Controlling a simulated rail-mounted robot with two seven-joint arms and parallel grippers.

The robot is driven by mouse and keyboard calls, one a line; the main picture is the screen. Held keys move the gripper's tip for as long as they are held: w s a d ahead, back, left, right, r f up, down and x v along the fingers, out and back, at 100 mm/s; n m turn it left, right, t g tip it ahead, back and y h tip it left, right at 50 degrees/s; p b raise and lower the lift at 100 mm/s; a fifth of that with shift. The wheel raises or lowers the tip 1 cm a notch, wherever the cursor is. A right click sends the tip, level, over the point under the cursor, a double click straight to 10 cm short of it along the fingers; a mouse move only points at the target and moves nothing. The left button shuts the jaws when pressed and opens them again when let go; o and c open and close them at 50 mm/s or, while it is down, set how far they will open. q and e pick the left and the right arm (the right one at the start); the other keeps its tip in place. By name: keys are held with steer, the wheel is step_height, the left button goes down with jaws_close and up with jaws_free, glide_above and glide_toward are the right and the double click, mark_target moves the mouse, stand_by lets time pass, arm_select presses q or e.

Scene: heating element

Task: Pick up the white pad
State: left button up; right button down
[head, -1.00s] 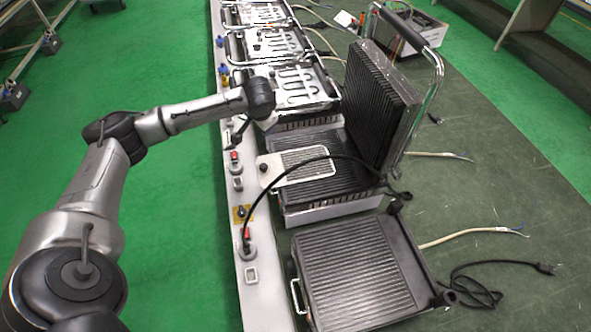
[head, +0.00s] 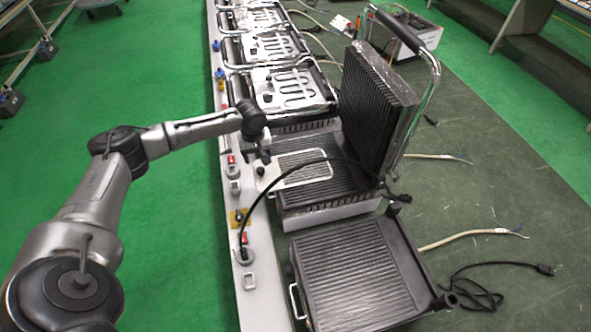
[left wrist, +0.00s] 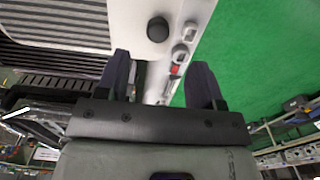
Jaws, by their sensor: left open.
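The white pad (head: 268,181) is a flat white plate with a ribbed grey middle and a small black knob at its left end. It lies on the lower ribbed plate of the open grill (head: 347,176). My left gripper (head: 265,155) is just above the knob end, seemingly apart from the pad. In the left wrist view the open, empty fingers (left wrist: 160,85) show below the white pad (left wrist: 126,18) and its black knob (left wrist: 158,29). My right gripper is in neither view.
A black cable (head: 262,188) arches over the pad. The grill's raised lid (head: 375,105) stands behind it to the right. More grill units (head: 290,90) line the far bench, and a separate ribbed plate (head: 355,270) lies nearer. Switches sit on the pale rail (head: 250,275).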

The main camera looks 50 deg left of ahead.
mark_target(260, 169)
arm_select(q)
steer(key=shift+f, duration=1.35)
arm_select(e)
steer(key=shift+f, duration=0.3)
arm_select(q)
steer(key=shift+w+d+f+b, duration=0.1)
steer(key=shift+f+b, duration=0.75)
steer(key=shift+f, duration=1.75)
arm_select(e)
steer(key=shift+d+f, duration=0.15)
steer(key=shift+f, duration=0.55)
arm_select(q)
steer(key=shift+c, duration=0.3)
jaws_close()
